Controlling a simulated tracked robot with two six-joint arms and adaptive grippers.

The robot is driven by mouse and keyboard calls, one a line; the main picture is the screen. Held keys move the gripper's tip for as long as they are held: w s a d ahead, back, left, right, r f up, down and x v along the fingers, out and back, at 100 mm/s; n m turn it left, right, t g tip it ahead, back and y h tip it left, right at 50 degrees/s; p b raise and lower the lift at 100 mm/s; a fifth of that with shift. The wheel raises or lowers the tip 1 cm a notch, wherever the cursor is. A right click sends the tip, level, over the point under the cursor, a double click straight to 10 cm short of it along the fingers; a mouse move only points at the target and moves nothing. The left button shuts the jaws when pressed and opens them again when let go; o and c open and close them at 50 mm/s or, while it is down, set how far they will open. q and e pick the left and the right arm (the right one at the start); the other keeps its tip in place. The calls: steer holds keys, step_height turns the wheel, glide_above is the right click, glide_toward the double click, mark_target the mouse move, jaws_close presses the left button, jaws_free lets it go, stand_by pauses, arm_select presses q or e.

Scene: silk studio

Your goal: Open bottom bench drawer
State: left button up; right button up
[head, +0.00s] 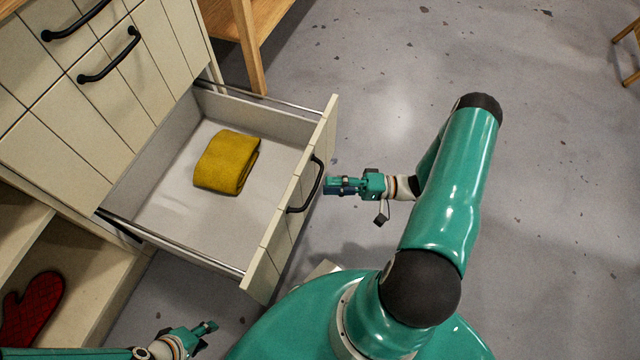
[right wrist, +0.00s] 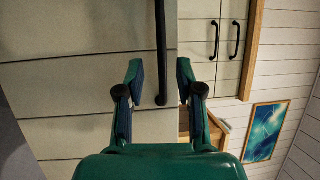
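The bottom bench drawer (head: 291,215) is pulled well out of the bench in the head view, with its inside showing. A folded yellow cloth (head: 227,162) lies in it. The drawer's black handle (head: 318,184) is on its front. My right gripper (head: 328,186) is just in front of the handle. In the right wrist view, the fingers of my right gripper (right wrist: 158,75) are apart, with the handle bar (right wrist: 161,50) between them in the picture and no visible contact. My left gripper (head: 208,328) is low at the left, away from the drawer; its fingers are too small to judge.
Closed drawers with black handles (head: 108,55) are above the open one. A red oven mitt (head: 32,308) lies on a low shelf at the left. A wooden stand (head: 252,55) is behind the drawer.

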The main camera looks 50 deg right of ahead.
steer(key=v, duration=0.7)
steer(key=shift+s, duration=0.2)
